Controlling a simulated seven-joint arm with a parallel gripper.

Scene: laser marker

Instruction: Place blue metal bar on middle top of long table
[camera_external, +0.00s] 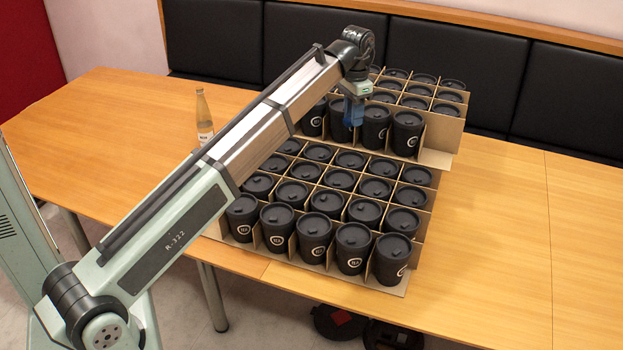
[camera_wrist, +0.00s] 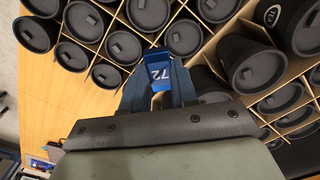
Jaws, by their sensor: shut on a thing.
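My gripper (camera_external: 354,110) hangs fingers-down over the cup boxes in the external view. In the wrist view, my gripper (camera_wrist: 158,85) is shut on the blue metal bar (camera_wrist: 158,73), a small blue piece with a white "72" on its face. The dark blue fingers hide part of the bar. In the external view I cannot tell the bar from the blue fingers. The long wooden table (camera_external: 520,225) runs across the external view, with wide bare areas at left and right.
Two cardboard boxes, a lower one (camera_external: 430,228) and a raised one (camera_external: 448,128), hold several black lidded cups in the table's middle. A bottle (camera_external: 204,115) stands left of them, partly behind my arm. Black padded seating (camera_external: 450,60) lines the far side.

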